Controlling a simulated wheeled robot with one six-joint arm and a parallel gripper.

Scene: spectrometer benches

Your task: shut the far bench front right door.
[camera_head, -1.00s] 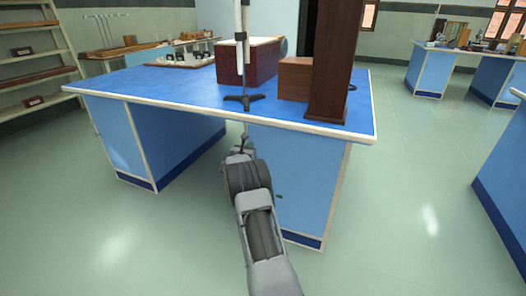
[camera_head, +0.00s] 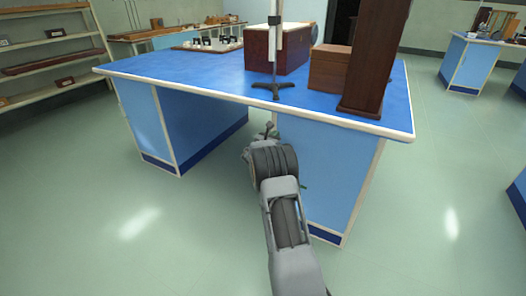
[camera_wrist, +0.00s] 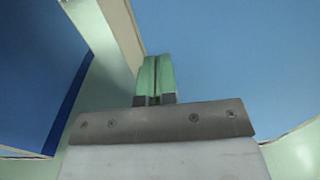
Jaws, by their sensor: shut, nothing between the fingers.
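The blue-topped bench (camera_head: 190,82) stands in front of me. Its right pedestal has a light blue front door (camera_head: 335,165), which looks about flush with the pedestal; my arm hides its left side, so I cannot tell whether a small gap is left. My gripper (camera_head: 271,128) is under the bench top's front edge, by the door's left side. In the wrist view my gripper's green fingers (camera_wrist: 155,80) are together and empty. They lie in front of the light blue panel (camera_wrist: 230,55), close to its pale left edge strip (camera_wrist: 112,35). Contact cannot be told.
The left pedestal (camera_head: 147,120) stands across an open knee space. A stand (camera_head: 274,60), a wooden box (camera_head: 330,68) and a tall dark wooden case (camera_head: 376,60) are on the top. Shelves (camera_head: 45,60) are at left.

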